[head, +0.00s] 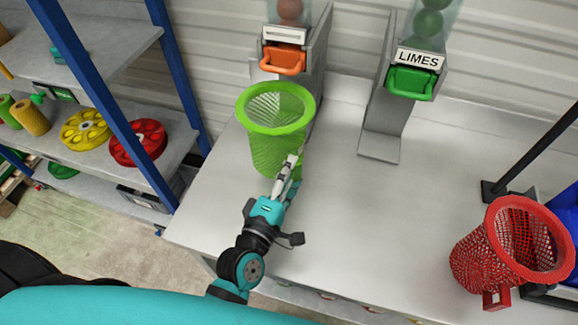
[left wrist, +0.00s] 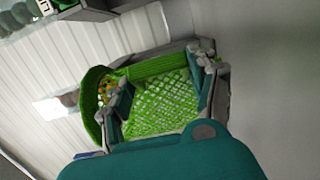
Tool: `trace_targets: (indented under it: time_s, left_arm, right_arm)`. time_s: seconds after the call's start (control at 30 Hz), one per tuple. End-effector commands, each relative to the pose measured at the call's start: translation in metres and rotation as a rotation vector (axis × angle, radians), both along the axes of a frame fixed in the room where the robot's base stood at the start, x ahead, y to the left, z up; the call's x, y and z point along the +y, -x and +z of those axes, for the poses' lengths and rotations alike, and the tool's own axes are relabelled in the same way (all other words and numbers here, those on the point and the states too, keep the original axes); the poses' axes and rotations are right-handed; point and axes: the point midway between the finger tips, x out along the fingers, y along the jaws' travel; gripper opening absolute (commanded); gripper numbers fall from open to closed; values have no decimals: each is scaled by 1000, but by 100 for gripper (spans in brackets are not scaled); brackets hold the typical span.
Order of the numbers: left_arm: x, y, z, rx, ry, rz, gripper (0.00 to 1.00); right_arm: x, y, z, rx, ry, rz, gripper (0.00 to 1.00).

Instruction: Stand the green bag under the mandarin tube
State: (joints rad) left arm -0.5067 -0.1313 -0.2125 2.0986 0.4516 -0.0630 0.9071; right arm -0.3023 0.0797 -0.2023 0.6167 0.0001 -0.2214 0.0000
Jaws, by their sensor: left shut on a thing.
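The green bag (head: 266,147), an open-topped mesh basket with a solid rim, is upright at the table's left back part. It also shows in the left wrist view (left wrist: 160,103). My left gripper (head: 292,168) is shut on its near right side, with the fingers to either side of the green piece in the left wrist view. The tube with orange fruit (head: 290,10) and an orange handle (head: 283,60) is the mandarin one by its colour; its label is unreadable. The bag's rim is just below and in front of that handle. Whether its base touches the table is unclear. My right gripper is not seen.
The "LIMES" tube (head: 432,22) with a green handle (head: 411,82) stands to the right on a grey stand (head: 381,145). A red mesh basket (head: 512,245) is at the table's right. A shelf rack (head: 95,75) is at the left. The table's middle (head: 350,215) is clear.

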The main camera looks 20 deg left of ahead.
Motion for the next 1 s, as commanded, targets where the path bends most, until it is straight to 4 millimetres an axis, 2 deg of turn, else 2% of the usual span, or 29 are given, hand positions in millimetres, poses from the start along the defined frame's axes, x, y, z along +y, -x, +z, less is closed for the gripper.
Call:
trace_targets:
  time_s: [0.03,0.1,0.23,0.53,0.73,0.93,0.97,1.0]
  left_arm:
    - [3,-11,2,-2,-1,0,37]
    - [6,-22,0,-1,-1,0,37]
    - [8,-32,-3,0,0,0,37]
    - [9,-33,-37,2,-1,-1,37]
    - [9,-33,-39,0,0,1,37]
    - [9,-33,-43,1,0,0,37]
    - [9,-33,-42,1,0,1,62]
    - [9,-33,-42,1,0,1,67]
  right_arm:
    - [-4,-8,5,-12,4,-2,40]
    - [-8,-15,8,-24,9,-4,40]
    - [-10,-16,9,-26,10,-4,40]
    - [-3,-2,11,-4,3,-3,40]
    - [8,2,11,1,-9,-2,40]
    - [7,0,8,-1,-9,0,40]
    - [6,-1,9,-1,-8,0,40]
    - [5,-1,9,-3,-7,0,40]
